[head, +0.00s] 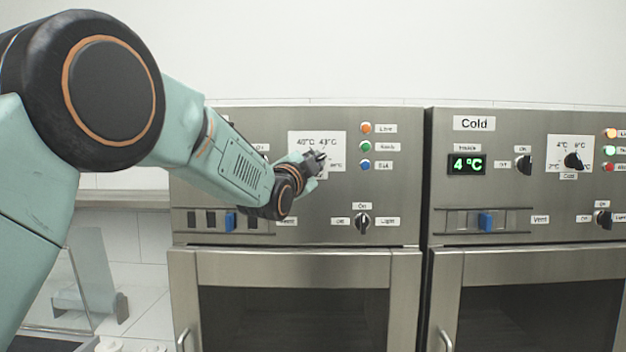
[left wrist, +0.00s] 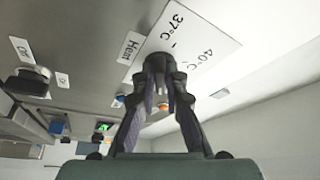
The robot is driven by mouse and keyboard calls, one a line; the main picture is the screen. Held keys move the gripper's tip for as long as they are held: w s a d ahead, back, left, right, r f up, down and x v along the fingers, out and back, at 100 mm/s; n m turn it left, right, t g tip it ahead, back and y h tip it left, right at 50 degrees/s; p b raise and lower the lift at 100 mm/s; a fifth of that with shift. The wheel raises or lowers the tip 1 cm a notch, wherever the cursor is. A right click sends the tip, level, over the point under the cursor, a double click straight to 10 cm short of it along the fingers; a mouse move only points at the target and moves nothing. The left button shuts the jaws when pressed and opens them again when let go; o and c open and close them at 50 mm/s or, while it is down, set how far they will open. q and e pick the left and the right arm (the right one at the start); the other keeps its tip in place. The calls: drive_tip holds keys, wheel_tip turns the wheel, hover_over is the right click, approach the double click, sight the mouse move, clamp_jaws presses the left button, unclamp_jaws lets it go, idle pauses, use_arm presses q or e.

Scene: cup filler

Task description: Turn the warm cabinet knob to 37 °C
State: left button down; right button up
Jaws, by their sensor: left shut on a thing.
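The warm cabinet (head: 382,190) stands left of the cold one. Its white dial plate (head: 336,140) shows 40 °C and 43 °C at the top in the head view; my arm covers its lower left. In the left wrist view the plate (left wrist: 217,36) shows 37 °C and 40 °C. My left gripper (head: 316,160) is at the plate, its fingers shut on the dark temperature knob. In the left wrist view the fingertips (left wrist: 164,84) meet around it at the plate's edge. The fingers hide most of the knob, so I cannot tell where it points. My right gripper is not in view.
Right of the plate are orange, green and blue lamps (head: 366,146). Below are a Light switch (head: 363,222) and a blue slider (head: 230,221). The Cold cabinet (head: 505,200) has its own knob (head: 573,160) and a 4 °C display (head: 467,164). Door handles project below.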

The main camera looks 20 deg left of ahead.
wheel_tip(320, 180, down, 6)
drive_tip(key=b, duration=0.5)
use_arm(q)
drive_tip(key=m+g+y+p, duration=0.2)
drive_tip(key=m+y+p, duration=0.1)
drive_tip(key=m, duration=0.8)
drive_tip(key=d+m+g+y+p, duration=0.1)
drive_tip(key=m+y+p, duration=0.3)
drive_tip(key=m, duration=0.7)
drive_tip(key=m+g+y+p, duration=0.3)
drive_tip(key=m+y, duration=0.2)
drive_tip(key=m, duration=0.6)
drive_tip(key=shift+w+d+y, duration=0.15)
drive_tip(key=shift+y, duration=0.25)
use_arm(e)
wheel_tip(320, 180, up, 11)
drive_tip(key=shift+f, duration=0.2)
use_arm(q)
drive_tip(key=shift+f+p, duration=0.15)
drive_tip(key=shift+p, duration=0.15)
